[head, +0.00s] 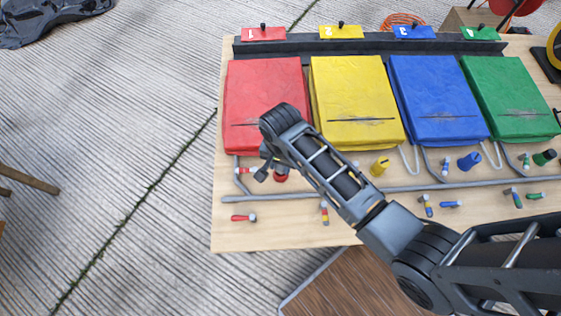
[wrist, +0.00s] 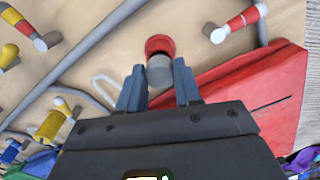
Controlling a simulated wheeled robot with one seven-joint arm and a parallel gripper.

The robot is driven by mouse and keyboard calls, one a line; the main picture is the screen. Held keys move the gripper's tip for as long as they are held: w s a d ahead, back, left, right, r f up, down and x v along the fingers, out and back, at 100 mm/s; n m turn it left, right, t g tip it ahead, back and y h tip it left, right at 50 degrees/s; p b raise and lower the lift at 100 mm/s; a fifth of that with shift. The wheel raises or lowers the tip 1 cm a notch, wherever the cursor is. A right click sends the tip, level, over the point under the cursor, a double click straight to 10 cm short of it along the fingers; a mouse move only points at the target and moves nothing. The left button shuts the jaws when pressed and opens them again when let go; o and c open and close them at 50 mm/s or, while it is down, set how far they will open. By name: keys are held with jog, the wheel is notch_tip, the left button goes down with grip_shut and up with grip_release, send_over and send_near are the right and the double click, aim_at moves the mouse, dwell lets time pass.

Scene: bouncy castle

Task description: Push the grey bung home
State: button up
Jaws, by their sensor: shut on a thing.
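The grey bung (wrist: 160,75) shows in the wrist view as a short grey cylinder between the fingertips of my gripper (wrist: 160,88), which is shut on it. Directly beyond it is a red round fitting (wrist: 159,44). The bung overlaps the fitting's edge in the picture; I cannot tell how far it sits in it. In the head view my gripper (head: 266,170) is just below the red pad, beside the red fitting (head: 281,177). The bung itself is hidden there by my wrist and fingers.
Red (head: 265,95), yellow (head: 352,90), blue (head: 435,95) and green (head: 510,95) pads lie on a wooden board (head: 300,238). A grey pipe (head: 350,192) with branches crosses below them. Several coloured handles and a yellow fitting (head: 379,166) stand nearby.

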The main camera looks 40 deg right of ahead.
jog(key=shift+f+b, duration=0.3)
jog(key=shift+f, duration=0.75)
dwell(0.7)
jog(key=shift+f, duration=0.1)
